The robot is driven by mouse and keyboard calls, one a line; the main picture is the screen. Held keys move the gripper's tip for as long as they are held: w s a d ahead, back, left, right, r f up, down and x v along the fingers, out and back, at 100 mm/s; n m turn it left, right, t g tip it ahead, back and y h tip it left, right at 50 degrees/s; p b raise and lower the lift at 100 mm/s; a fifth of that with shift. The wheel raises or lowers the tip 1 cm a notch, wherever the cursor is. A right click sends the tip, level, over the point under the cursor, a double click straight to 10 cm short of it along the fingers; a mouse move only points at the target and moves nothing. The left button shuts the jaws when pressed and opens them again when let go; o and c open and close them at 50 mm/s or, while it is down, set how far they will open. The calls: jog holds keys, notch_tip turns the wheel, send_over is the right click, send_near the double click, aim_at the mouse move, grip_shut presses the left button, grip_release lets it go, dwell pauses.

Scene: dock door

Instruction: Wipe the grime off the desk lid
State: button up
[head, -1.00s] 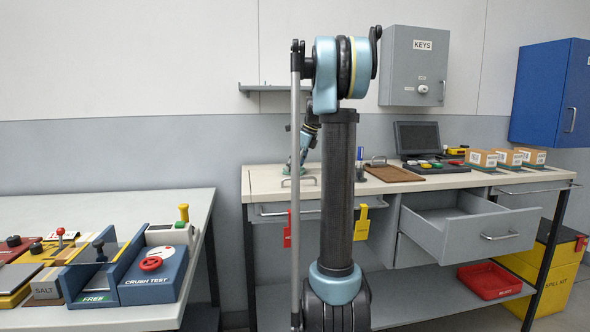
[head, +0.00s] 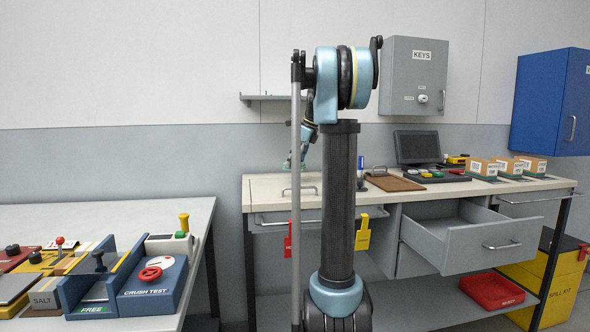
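The cream desk top (head: 345,192) stands right of centre in the head view. Its left part, with a wire handle (head: 299,190), appears to be the lid. No grime can be made out on it at this size. My gripper (head: 292,165) is small and partly hidden behind my own arm. It points down over the back of this left part, behind the handle. A small greenish patch shows at its lower end; I cannot tell if it is a held thing. The finger opening cannot be seen.
A grey drawer (head: 470,243) stands pulled out under the desk. A brown board (head: 394,183), a monitor (head: 418,147) and small boxes (head: 508,167) occupy the desk's right part. A wall shelf (head: 270,97) hangs above my gripper. Another table (head: 180,212) with devices stands at left.

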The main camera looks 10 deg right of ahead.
jog(key=shift+r, duration=0.15)
jog(key=shift+r, duration=1.4)
